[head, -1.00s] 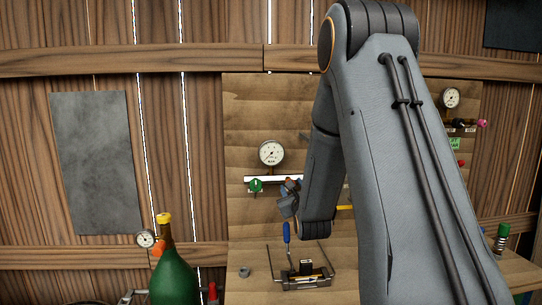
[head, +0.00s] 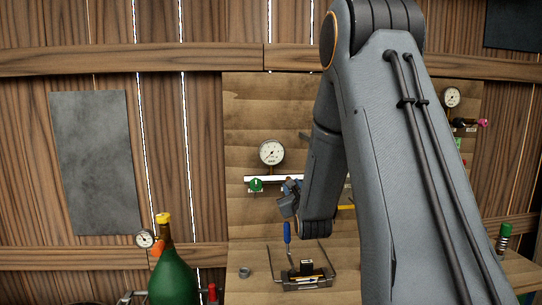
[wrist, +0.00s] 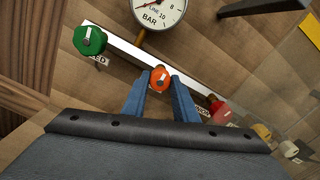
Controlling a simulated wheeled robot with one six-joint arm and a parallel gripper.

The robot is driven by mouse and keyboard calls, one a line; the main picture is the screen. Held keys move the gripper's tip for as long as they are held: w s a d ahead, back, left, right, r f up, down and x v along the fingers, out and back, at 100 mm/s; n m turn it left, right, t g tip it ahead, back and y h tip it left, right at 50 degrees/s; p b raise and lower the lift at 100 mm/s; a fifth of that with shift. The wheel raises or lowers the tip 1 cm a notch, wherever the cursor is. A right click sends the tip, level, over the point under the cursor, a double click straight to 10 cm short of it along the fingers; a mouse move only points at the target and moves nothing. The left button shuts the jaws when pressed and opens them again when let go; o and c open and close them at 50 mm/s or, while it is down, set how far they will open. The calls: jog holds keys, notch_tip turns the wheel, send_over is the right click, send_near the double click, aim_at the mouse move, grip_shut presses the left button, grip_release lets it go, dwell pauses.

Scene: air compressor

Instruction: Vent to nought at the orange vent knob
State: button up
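The orange vent knob (wrist: 160,78) sits on the white rail in the wrist view, with a pale pointer mark on its face. My gripper (wrist: 161,76) has its two blue fingers apart, one on each side of the knob. I cannot tell whether they touch it. In the head view my gripper (head: 291,186) is at the rail and hides the knob. The round LINE 10 BAR gauge (wrist: 157,8) is above the rail, cut off in the wrist view. It is whole in the head view (head: 271,153), but its reading is too small to tell.
A green knob (wrist: 89,40) is left on the rail; a red knob (wrist: 220,111) and a yellow knob (wrist: 262,131) are to the right. Below, a tray (head: 306,283) holds tools, with a blue-handled screwdriver (head: 287,233) upright. A green bottle (head: 173,278) stands left.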

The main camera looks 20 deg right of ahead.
jog(key=shift+o, duration=1.4)
jog(key=v, duration=0.6)
jog(key=shift+p, duration=0.4)
jog(key=shift+s, duration=0.1)
